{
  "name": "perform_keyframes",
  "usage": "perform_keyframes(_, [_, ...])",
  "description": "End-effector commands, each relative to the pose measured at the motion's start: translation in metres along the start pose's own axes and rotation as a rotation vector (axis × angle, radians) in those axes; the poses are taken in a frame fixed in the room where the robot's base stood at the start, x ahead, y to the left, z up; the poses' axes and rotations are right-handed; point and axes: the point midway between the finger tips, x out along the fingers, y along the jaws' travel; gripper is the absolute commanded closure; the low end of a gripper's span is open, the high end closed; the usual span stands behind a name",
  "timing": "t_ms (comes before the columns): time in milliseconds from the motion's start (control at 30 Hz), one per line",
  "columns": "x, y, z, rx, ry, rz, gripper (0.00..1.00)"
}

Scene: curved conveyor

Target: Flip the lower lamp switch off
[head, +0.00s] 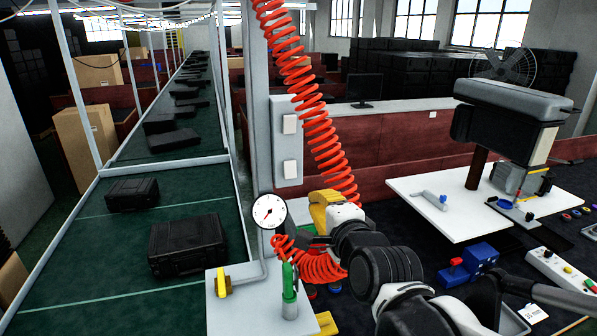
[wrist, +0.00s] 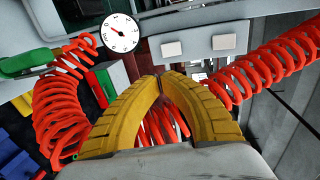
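A pale grey switch panel (head: 284,143) hangs upright on the post in the head view. It carries an upper white switch (head: 290,124) and a lower white switch (head: 290,168). In the wrist view the panel lies sideways; the lower switch (wrist: 171,49) is the one nearer the gauge, and the upper switch (wrist: 223,41) is to its right. Whether each is on or off cannot be read. My yellow gripper (wrist: 162,80) has its curved fingertips together and looks empty. In the head view my gripper (head: 322,208) is below and right of the lower switch, apart from it.
A red coiled hose (head: 310,85) hangs right of the panel and loops near my gripper. A round gauge (head: 269,211) and a green-handled tool (head: 289,280) stand below the panel. A conveyor (head: 190,215) with black cases runs at left; a white table (head: 470,205) is at right.

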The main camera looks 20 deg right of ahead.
Motion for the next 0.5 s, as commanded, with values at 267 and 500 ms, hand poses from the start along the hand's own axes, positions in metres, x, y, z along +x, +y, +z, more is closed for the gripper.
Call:
perform_keyframes(267, [0.001,0.001,0.000,-0.002,0.000,0.001,1.00])
perform_keyframes(500, [0.022,0.002,0.000,-0.002,0.000,0.002,1.00])
